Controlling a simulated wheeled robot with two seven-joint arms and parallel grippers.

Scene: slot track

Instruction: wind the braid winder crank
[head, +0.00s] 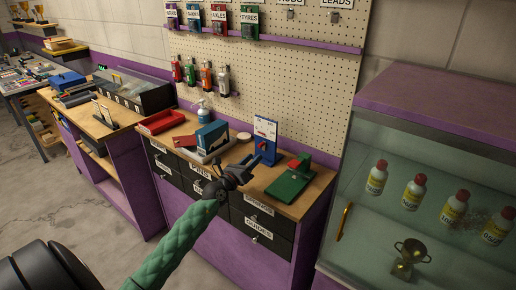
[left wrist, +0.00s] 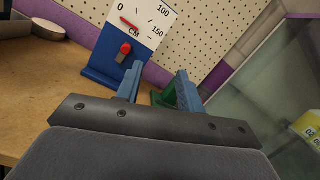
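The braid winder looks to be the upright blue stand (head: 264,150) with a white centimetre dial, at the back of the wooden bench top. In the left wrist view the blue stand (left wrist: 104,66) carries a dial with a red pointer, and below it a small crank with a red knob (left wrist: 125,48). My left gripper (head: 250,165) is in front of the stand, over the bench's front part. Its two blue fingers (left wrist: 159,72) are apart with nothing between them, to the right of the knob and not holding it. My right gripper is out of view.
A green device with a red part (head: 290,182) sits right of the winder. A glass display case (head: 420,180) closes off the right side; a pegboard (head: 290,85) rises behind.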

